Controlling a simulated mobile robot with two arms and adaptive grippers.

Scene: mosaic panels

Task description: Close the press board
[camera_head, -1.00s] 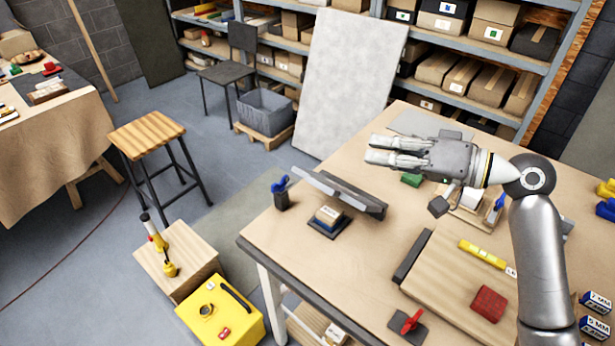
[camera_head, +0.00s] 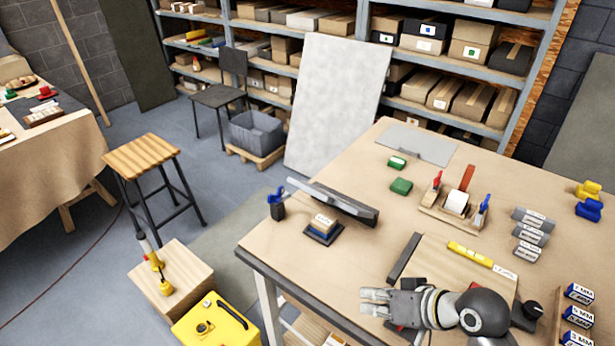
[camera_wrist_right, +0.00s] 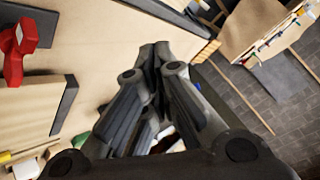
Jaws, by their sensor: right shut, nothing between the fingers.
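A flat pale wooden board (camera_head: 440,262) with a dark strip (camera_head: 405,257) along its left edge lies on the worktable; I take it for the press board, but cannot be sure. In the right wrist view the board (camera_wrist_right: 25,115) and dark strip (camera_wrist_right: 66,103) show at left, with a red-handled clamp (camera_wrist_right: 15,55) on a dark plate above. My right gripper (camera_head: 364,302) is over the near part of the table, left of the board's near end. Its fingers (camera_wrist_right: 156,58) are together and empty. The gripper and forearm hide the board's near part and most of the clamp. My left gripper is not in view.
A yellow level (camera_head: 470,254) lies on the board. Behind are a wooden fixture (camera_head: 452,205) with red and blue handles and a green block (camera_head: 401,186). A dark tilted bar (camera_head: 335,200) and small stamp-like block (camera_head: 324,228) stand left. Table between them and my gripper is clear.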

